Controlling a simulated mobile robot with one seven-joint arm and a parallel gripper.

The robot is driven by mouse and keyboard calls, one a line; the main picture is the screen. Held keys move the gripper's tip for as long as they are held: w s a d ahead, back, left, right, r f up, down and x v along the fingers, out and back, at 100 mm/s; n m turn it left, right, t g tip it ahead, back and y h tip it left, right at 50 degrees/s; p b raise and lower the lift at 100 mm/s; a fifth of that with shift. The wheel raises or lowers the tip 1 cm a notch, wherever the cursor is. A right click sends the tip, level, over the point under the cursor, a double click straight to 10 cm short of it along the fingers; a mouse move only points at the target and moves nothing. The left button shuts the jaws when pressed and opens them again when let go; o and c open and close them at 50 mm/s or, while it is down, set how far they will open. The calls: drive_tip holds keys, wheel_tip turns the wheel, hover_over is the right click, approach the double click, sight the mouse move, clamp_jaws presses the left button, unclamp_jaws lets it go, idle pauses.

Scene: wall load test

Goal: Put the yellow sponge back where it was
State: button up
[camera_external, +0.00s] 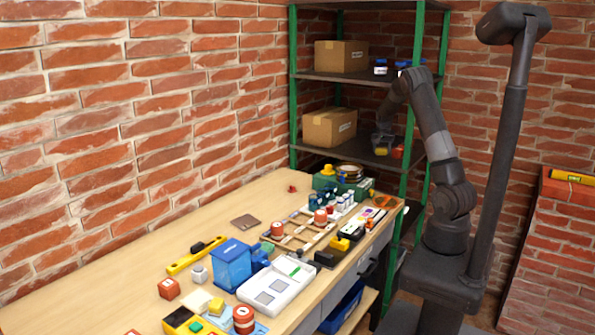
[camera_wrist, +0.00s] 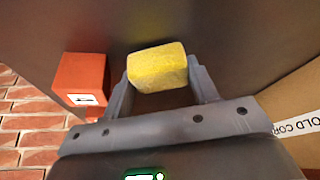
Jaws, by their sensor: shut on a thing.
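The yellow sponge (camera_wrist: 158,68) is a small rough block between the two fingers of my gripper (camera_wrist: 162,90) in the wrist view. The fingers are shut on its two short sides. In the external view my gripper (camera_external: 382,143) is at the middle shelf (camera_external: 365,157) of the rack, to the right of a cardboard box. The sponge is too small and covered to make out surely there. From the wrist view I cannot tell whether it touches the dark shelf surface (camera_wrist: 225,35).
An orange-red box (camera_wrist: 82,78) stands close left of my gripper. A cardboard box (camera_wrist: 295,110) is close on the right; it also shows in the external view (camera_external: 328,127). Green rack posts (camera_external: 408,150) flank the shelf. A cluttered workbench (camera_external: 130,270) stands in front.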

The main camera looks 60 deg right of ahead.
sight(381, 148)
drive_tip(key=shift+f, duration=0.2)
drive_tip(key=o, duration=0.7)
drive_tip(key=v, duration=0.5)
drive_tip(key=shift+r, duration=0.2)
drive_tip(key=s+a+r+n+t+y, duration=0.1)
drive_tip(key=s+a+r+n, duration=0.15)
drive_tip(key=a, duration=0.85)
drive_tip(key=s+a+r+n+t+y, duration=0.15)
drive_tip(key=s+a+r, duration=0.25)
drive_tip(key=a, duration=0.7)
drive_tip(key=s+a+r+n, duration=0.3)
drive_tip(key=a, duration=0.7)
drive_tip(key=s+a+n, duration=0.2)
drive_tip(key=s+a, duration=0.1)
drive_tip(key=a, duration=0.1)
drive_tip(key=s+a+r+n+t+y, duration=0.1)
drive_tip(key=s+a+n, duration=0.1)
drive_tip(key=s+a, duration=0.2)
drive_tip(key=s+a+r+n, duration=0.1)
drive_tip(key=s+a+n, duration=0.1)
drive_tip(key=a, duration=0.3)
drive_tip(key=shift+s+n+t+y, duration=0.25)
drive_tip(key=shift+s+n, duration=0.05)
drive_tip(key=shift+s, duration=0.55)
